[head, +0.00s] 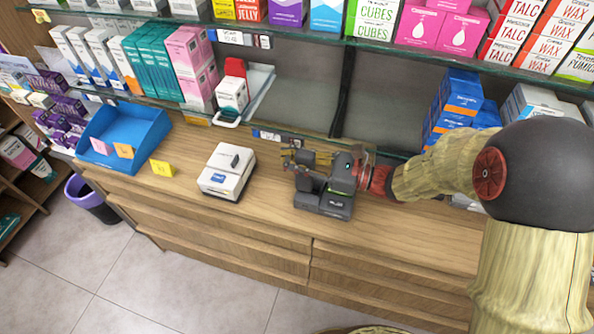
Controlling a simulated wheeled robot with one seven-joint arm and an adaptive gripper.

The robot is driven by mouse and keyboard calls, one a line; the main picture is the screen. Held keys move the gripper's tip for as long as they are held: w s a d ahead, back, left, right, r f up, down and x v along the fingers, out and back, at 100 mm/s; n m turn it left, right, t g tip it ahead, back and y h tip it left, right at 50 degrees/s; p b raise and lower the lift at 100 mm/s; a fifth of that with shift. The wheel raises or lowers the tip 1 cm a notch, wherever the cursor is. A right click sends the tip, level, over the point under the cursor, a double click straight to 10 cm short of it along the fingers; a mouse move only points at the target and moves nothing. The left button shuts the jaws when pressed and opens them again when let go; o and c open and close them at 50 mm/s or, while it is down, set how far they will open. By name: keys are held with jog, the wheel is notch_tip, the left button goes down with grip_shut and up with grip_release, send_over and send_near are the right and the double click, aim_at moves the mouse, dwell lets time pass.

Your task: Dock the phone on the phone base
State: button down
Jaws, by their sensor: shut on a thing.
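My gripper (294,160) reaches in from the right, low over the wooden counter, with its fingers pointing left. It is shut on a dark thing just below and beside the fingers, which looks like the phone (309,184); the gripper partly hides it. The dark grey phone base (335,206) sits on the counter directly below my gripper, near the front edge. The phone is at the left part of the base; I cannot tell whether it touches or is seated in it.
A blue tray (122,135) and a yellow card (162,168) lie farther left. Glass shelves with boxes (460,100) rise behind. A purple bin (88,195) stands on the floor.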

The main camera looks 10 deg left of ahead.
jog(key=w+f+b, duration=0.3)
jog(key=w+f, duration=0.1)
jog(key=f, duration=0.4)
jog(key=shift+d+f, duration=0.25)
jog(key=shift+d, duration=0.1)
jog(key=c, duration=1.7)
grip_release()
jog(key=d, duration=0.4)
jog(key=d+p, duration=0.1)
jog(key=d, duration=0.3)
jog(key=s+d+p, duration=0.1)
jog(key=d, duration=0.3)
jog(key=shift+d, duration=0.1)
